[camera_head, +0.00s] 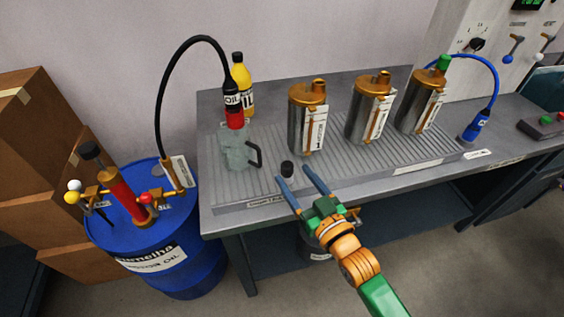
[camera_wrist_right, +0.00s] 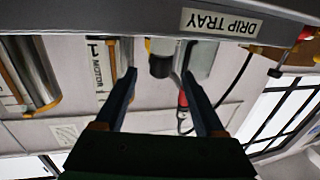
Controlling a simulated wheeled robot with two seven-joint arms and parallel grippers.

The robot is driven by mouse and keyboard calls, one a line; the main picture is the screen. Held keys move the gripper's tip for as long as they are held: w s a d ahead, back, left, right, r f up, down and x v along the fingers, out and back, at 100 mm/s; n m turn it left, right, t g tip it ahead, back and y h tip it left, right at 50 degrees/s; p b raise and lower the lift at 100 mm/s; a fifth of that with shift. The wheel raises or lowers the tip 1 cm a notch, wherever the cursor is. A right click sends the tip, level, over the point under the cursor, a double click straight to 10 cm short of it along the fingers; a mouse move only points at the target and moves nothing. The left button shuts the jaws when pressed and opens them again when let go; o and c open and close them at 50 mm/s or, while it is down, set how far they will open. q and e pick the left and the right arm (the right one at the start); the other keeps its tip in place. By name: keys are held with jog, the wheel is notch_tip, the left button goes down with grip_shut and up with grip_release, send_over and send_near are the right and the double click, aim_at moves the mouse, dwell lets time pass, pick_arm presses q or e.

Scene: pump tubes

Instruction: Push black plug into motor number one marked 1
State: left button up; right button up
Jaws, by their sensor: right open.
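My left gripper is not in view.
Two more motors (camera_head: 370,110) stand right. A blue oil drum (camera_head: 150,235) with a black hose stands left of the bench.

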aim_at(290, 172)
jog(key=x, duration=0.4)
jog(key=shift+w+a+f, duration=0.15)
jog(key=shift+w+a, duration=0.05)
jog(key=shift+w, duration=0.15)
jog(key=shift+s, duration=0.15)
jog(key=c, duration=0.4)
grip_shut()
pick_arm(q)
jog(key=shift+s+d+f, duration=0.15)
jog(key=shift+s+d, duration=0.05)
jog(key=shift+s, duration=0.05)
